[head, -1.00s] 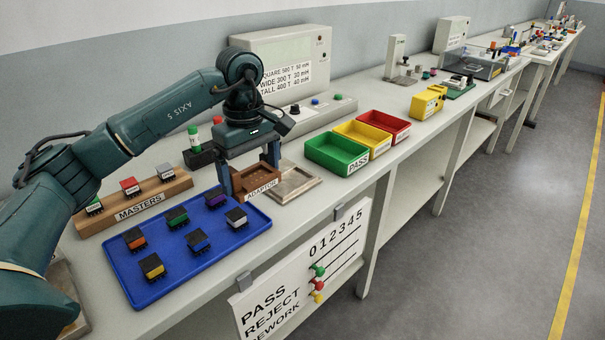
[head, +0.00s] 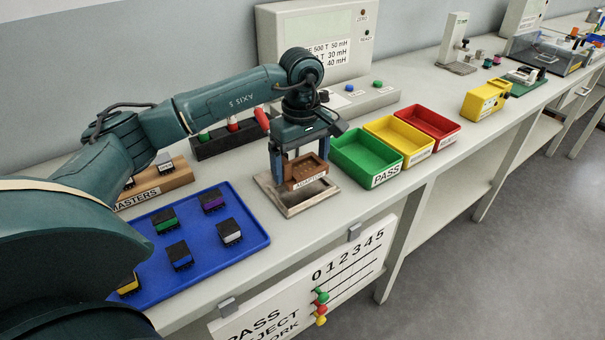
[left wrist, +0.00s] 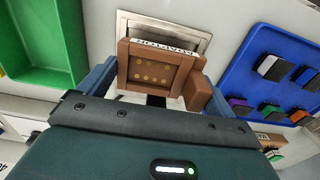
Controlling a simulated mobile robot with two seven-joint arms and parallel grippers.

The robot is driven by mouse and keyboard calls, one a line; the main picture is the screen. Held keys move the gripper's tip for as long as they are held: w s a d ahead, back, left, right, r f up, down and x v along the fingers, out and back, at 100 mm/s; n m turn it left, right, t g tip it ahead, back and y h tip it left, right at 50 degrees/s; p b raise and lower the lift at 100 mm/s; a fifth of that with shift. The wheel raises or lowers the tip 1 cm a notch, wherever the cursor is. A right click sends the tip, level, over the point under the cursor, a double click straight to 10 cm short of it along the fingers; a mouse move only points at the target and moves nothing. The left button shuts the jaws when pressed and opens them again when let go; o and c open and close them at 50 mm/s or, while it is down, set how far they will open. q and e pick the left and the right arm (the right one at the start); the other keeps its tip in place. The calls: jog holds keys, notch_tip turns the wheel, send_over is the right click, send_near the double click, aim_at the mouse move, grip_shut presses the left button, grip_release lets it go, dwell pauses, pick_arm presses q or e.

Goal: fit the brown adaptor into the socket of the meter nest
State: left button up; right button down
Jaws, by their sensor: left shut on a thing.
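My left gripper (head: 300,164) is shut on the brown adaptor (head: 307,173), a shallow tray-like block with a white ADAPTOR label on its front. The adaptor also shows in the left wrist view (left wrist: 154,74), between the blue fingers, with rows of small gold contacts inside. The meter nest (head: 309,206) is a square metal plate on the bench; its rim also shows in the left wrist view (left wrist: 165,24). My right gripper is not in view.
The meter (head: 312,42) stands behind. Green (head: 353,166), yellow (head: 398,146) and red (head: 433,128) bins stand right of the nest. A blue tray (head: 245,250) with several parts lies left. A dark rack (head: 215,147) with coloured handles is behind the arm.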

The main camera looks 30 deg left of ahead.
aim_at(302, 169)
pick_arm(q)
jog(key=shift+f, duration=1.9)
jog(key=o, duration=0.8)
jog(key=shift+f, duration=0.1)
jog(key=shift+o, duration=0.2)
notch_tip(302, 169, up, 12)
